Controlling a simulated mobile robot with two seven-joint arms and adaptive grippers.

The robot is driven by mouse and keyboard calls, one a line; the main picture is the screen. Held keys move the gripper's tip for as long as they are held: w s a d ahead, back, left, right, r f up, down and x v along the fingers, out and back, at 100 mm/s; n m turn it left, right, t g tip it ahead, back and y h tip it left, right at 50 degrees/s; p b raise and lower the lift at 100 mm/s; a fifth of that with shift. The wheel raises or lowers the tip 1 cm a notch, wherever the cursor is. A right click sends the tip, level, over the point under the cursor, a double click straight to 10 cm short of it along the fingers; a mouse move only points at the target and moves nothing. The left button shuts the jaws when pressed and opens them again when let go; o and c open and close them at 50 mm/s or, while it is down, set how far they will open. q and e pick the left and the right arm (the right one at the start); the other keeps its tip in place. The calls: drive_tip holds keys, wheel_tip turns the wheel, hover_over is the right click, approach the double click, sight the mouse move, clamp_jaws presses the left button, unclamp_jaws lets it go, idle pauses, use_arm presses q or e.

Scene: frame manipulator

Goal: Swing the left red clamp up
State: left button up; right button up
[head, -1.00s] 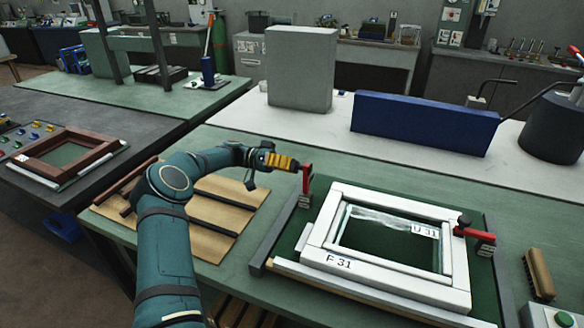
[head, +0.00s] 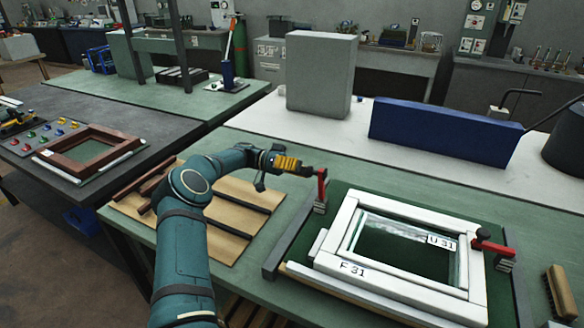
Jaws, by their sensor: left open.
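The left red clamp (head: 321,187) stands at the left side of the white frame (head: 347,268), its red arm pointing up. The right red clamp (head: 490,247) lies level, reaching over the frame's right edge. My left gripper (head: 308,171) is open at the top of the left clamp's arm; I cannot tell whether it touches it. My right gripper is not in view.
A blue box (head: 445,128) and a grey block (head: 320,75) stand behind on the white bench. Slatted wooden boards (head: 215,205) lie under my left arm. A brush (head: 560,290) lies at the right. Green bench top is clear behind the frame.

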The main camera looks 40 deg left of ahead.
use_arm(q)
drive_tip(key=v, duration=0.5)
drive_tip(key=shift+r, duration=0.1)
idle(0.6)
